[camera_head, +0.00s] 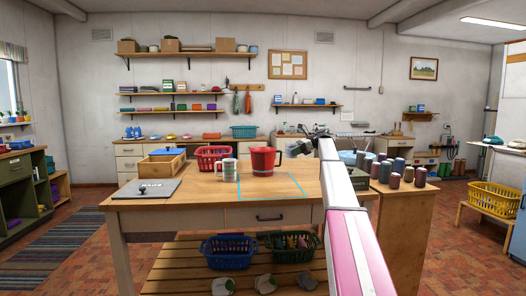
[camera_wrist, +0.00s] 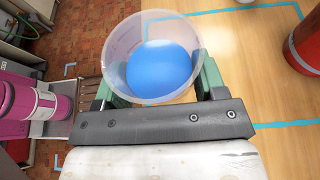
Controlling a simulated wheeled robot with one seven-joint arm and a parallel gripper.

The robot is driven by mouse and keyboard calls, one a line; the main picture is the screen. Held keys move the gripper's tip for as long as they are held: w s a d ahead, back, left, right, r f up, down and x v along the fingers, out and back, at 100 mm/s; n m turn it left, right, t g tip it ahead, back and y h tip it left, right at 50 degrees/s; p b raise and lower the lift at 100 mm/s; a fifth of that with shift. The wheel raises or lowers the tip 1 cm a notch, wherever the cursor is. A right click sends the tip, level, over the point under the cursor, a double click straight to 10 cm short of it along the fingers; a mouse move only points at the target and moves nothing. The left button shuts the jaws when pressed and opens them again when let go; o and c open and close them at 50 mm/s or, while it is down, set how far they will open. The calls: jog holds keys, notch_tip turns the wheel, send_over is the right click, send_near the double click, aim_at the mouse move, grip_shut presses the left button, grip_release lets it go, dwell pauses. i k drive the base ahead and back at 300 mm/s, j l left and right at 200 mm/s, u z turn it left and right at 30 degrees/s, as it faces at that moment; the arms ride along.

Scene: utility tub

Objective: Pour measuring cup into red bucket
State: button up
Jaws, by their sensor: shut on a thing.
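A clear measuring cup (camera_wrist: 172,28) with blue contents (camera_wrist: 160,68) is in the wrist view, between the green fingers of my gripper (camera_wrist: 157,85). My gripper is shut on it. The cup looks roughly upright, with its open top facing the camera and the blue still inside. The red bucket (camera_head: 263,160) stands upright on the wooden worktable, left of my arm in the head view. Part of it shows at the right edge of the wrist view (camera_wrist: 307,48), apart from the cup. The bucket's inside is not visible.
Blue tape (camera_head: 304,186) marks a rectangle on the worktable (camera_head: 200,205). A white patterned mug (camera_head: 229,170) stands close left of the bucket, with a red basket (camera_head: 214,152) behind. Several thread spools (camera_head: 397,170) stand at the right.

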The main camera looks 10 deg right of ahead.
aim_at(262, 158)
jog(key=i, duration=1.5)
